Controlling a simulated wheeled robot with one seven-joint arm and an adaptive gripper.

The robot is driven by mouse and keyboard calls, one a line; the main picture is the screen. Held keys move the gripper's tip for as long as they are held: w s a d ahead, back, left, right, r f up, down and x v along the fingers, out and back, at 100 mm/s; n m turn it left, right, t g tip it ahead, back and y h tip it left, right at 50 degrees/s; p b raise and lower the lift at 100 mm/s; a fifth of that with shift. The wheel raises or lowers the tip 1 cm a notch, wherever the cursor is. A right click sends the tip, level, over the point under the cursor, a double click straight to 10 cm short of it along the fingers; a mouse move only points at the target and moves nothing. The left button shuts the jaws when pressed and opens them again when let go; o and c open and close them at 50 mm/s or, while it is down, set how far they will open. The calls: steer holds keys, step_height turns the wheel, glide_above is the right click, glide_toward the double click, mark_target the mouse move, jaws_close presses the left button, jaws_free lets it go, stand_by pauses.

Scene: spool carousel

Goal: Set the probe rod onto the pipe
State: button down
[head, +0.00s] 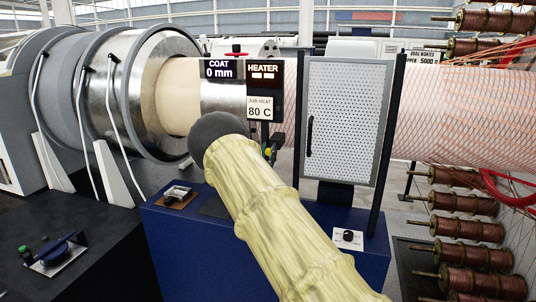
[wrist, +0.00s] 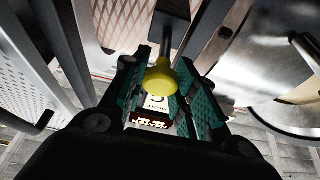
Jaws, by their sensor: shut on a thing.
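The probe rod shows in the wrist view as a yellow knob (wrist: 161,78) with a dark grey shaft running up and away from it. My gripper (wrist: 165,92), with teal-padded fingers, is shut on the knob. In the head view a small part of the yellow knob (head: 267,152) shows beside the dark end of my arm, which hides most of my gripper. The pipe (head: 178,88) runs across the head view, beige at the left, then bare metal, with pinkish strands to the right. The knob appears just below the pipe in the head view; I cannot tell whether the rod's tip touches it.
A heater display (head: 264,76) reads 80 C beneath it, and a coat panel (head: 219,70) reads 0 mm. A perforated panel (head: 345,120) stands close on the right. The ringed machine (head: 130,85) is left, copper spools (head: 462,203) right, and a blue cabinet (head: 185,245) below.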

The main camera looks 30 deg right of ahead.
steer(key=shift+w+d+f+b, duration=0.2)
steer(key=shift+w+d+b, duration=0.5)
steer(key=shift+b, duration=0.4)
steer(key=shift+w+d+r, duration=0.15)
steer(key=shift+d, duration=0.15)
steer(key=c, duration=1.1)
jaws_free()
steer(key=shift+a, duration=0.1)
steer(key=v, duration=1.2)
